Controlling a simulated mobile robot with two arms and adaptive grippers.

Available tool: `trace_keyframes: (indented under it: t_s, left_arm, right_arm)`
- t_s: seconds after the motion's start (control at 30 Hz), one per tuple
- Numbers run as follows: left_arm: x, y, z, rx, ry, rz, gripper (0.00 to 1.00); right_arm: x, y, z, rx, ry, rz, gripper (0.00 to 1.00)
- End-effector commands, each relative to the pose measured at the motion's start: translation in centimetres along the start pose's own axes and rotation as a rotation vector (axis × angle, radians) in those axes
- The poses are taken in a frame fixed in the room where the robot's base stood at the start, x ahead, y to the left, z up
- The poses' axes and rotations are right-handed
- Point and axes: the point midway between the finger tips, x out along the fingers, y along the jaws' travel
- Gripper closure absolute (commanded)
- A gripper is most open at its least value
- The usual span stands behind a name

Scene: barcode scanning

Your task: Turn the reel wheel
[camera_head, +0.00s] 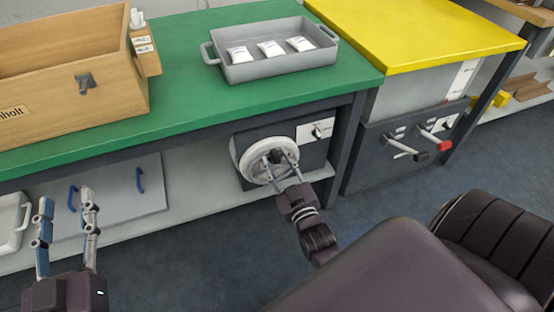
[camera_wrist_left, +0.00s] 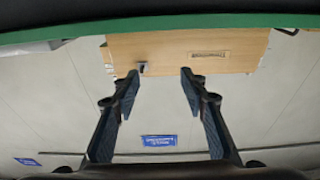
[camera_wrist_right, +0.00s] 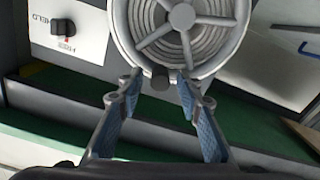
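The reel wheel (camera_head: 249,163) is a round pale grey wheel on the front of a dark-framed unit under the green bench. My right gripper (camera_head: 283,166) is in front of the wheel.
A black switch (camera_wrist_right: 63,27) sits on a white panel beside the wheel. The green bench (camera_head: 190,85) carries a wooden box (camera_head: 75,90) and a grey tray (camera_head: 270,68) with white packets. A yellow-topped unit (camera_head: 410,30) with levers stands to the right. A lower shelf (camera_head: 205,190) runs beneath the bench.

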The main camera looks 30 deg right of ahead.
Motion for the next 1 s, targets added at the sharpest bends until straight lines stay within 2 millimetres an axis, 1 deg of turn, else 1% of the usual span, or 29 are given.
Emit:
trace_keyframes:
  t_s: [0.03,0.27,0.73,0.87,1.0]
  left_arm:
    - [0.0,0.0,0.0,0.000,0.000,0.000,0.60]
    - [0.0,0.0,0.0,0.000,-0.001,0.000,0.60]
    - [0.0,0.0,0.2,0.000,-0.014,-0.001,0.60]
    - [-0.3,-0.2,2.1,0.001,-0.102,-0.005,0.60]
    - [-1.0,-0.6,4.7,0.004,-0.230,-0.012,0.60]
  right_arm:
    - [0.0,0.0,0.0,0.000,0.000,0.000,0.74]
    - [0.0,0.0,0.0,0.000,0.000,0.000,0.99]
    - [0.1,0.1,0.0,0.013,-0.001,-0.001,1.00]
    - [0.2,0.3,0.0,0.048,-0.001,-0.001,1.00]
    - [0.6,0.7,0.1,0.116,-0.001,-0.001,1.00]
